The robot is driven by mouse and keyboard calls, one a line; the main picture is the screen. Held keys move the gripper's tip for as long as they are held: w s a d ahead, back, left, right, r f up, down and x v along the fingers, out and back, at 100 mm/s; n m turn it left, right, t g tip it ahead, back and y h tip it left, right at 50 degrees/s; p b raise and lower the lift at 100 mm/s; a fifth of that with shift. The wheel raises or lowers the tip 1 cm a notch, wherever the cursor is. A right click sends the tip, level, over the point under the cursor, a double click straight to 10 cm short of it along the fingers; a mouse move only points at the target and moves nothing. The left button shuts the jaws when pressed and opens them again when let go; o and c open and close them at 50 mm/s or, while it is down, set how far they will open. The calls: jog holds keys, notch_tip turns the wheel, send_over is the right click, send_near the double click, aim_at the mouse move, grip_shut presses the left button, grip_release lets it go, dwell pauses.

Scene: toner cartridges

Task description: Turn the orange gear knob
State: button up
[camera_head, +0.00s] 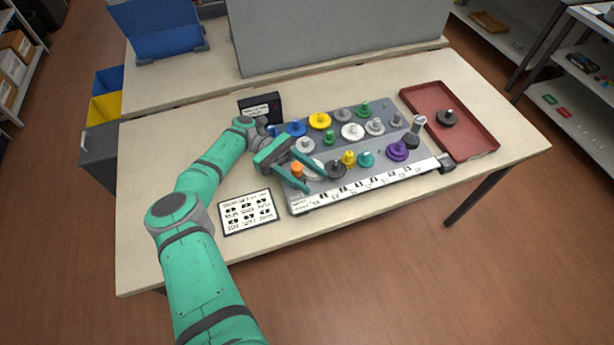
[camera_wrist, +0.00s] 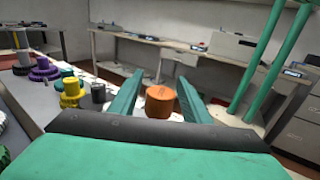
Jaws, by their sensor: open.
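The orange gear knob (camera_head: 296,168) stands at the front left of the grey gear board (camera_head: 287,189). In the wrist view the orange knob (camera_wrist: 160,101) sits between the two green fingers. My gripper (camera_head: 310,176) is at the front left of the board, close to the orange knob. In the wrist view my gripper (camera_wrist: 158,98) is open, one finger on each side of the knob, with a gap visible on both sides. The knob's lower part is hidden by the gripper body.
Yellow (camera_head: 348,157), teal (camera_head: 365,158) and purple (camera_head: 398,150) gears stand to the right along the board's front row. A red tray (camera_head: 474,150) holds a dark gear (camera_head: 446,117). A symbol card (camera_head: 247,212) lies left of the board. A dark box (camera_head: 260,105) stands behind.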

jog(key=shift+r, duration=0.15)
jog(key=shift+w+r, duration=0.1)
jog(key=shift+r, duration=0.25)
jog(key=s+r, duration=1.2)
jog(key=s, duration=0.2)
jog(key=shift+a, duration=0.25)
